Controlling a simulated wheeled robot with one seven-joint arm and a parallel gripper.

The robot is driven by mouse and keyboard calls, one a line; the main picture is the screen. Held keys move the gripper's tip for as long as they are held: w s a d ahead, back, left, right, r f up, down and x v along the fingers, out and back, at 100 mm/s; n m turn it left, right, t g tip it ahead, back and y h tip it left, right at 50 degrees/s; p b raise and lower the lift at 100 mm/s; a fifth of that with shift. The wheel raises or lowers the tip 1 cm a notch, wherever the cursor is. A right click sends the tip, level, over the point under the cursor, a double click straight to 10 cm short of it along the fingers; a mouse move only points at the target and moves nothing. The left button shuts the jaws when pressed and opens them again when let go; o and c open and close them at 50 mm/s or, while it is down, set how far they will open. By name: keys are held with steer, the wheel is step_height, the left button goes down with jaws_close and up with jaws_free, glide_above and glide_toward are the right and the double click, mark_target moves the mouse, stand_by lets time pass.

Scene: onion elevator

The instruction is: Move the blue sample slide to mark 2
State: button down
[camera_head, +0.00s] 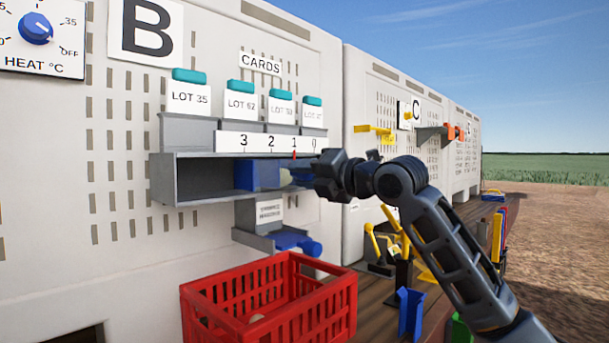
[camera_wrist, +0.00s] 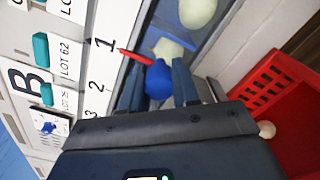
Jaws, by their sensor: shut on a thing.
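The blue sample slide (camera_head: 258,174) sits in a grey open-fronted channel under a white scale (camera_head: 228,141) marked 3, 2, 1, 0 from left to right. Its red pointer (camera_head: 294,154) is at mark 1; the pointer also shows beside the 1 in the wrist view (camera_wrist: 136,56). My gripper (camera_head: 312,176) is at the right part of the channel. In the wrist view its two dark fingers (camera_wrist: 157,78) are on either side of the slide's blue knob (camera_wrist: 158,82), shut on it. My gripper hides the channel's right end in the head view.
A red crate (camera_head: 268,262) stands below the channel. A grey tray with a blue handle (camera_head: 296,241) juts out between them. Pale onions (camera_wrist: 197,12) lie beyond the knob. Cards in teal-topped holders (camera_head: 190,92) stand above the scale.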

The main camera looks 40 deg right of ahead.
mark_target(269, 174)
steer(key=shift+a+f, duration=0.15)
steer(key=shift+a, duration=0.15)
steer(key=a+b, duration=0.3)
steer(key=a, duration=0.2)
steer(key=shift+s+a, duration=0.1)
steer(key=shift+a, duration=0.25)
steer(key=c, duration=0.8)
jaws_free()
